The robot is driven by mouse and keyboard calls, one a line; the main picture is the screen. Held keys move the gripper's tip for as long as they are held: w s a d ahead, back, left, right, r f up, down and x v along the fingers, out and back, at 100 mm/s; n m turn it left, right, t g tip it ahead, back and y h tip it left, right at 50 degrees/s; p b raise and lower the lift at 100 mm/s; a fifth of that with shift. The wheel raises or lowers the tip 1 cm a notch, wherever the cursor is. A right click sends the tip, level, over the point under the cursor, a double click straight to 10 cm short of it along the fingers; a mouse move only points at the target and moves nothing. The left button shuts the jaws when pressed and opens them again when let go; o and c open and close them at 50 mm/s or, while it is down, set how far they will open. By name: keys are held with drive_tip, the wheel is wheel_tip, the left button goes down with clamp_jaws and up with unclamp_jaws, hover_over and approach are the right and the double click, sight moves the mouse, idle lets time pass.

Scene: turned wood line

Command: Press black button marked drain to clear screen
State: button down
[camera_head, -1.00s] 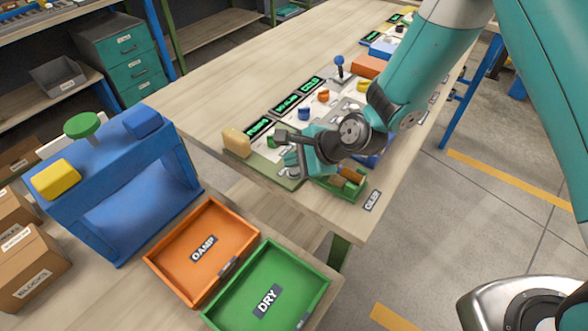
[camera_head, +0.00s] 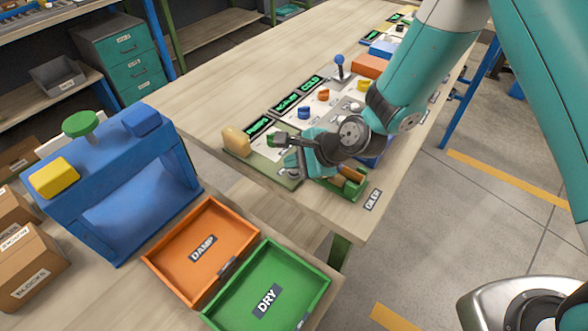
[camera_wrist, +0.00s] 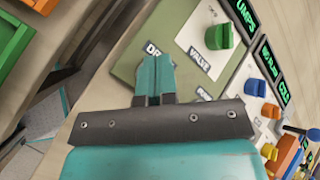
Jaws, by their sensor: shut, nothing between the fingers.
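My gripper (camera_head: 291,164) is shut and empty over the near end of the green panel on the long bench. In the wrist view, its teal fingers (camera_wrist: 154,76) are close together above the green panel (camera_wrist: 133,66). A label beginning "DR" (camera_wrist: 152,48) shows beside the fingertips, its rest cut off from view. The black button cannot be made out; the fingers may cover it. I cannot tell whether the fingers touch the panel. A green knob (camera_wrist: 219,37) stands on a white plate by the "VALVE" label (camera_wrist: 200,60). The screen (camera_wrist: 245,17) ending in "UMPS" is lit green.
A tan block (camera_head: 236,141) sits at the panel's corner. More screens (camera_head: 286,101), coloured knobs and a blue-topped lever (camera_head: 339,66) line the bench. An orange DAMP tray (camera_head: 158,256) and a green DRY tray (camera_head: 217,313) lie nearer. A blue frame (camera_head: 116,195) stands left.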

sight(294, 172)
drive_tip(key=shift+f, duration=0.35)
idle(0.6)
drive_tip(key=shift+r, duration=0.1)
drive_tip(key=shift+r+p, duration=0.5)
drive_tip(key=shift+r, duration=0.2)
wheel_tip(294, 172, up, 5)
drive_tip(key=p, duration=0.4)
idle(0.9)
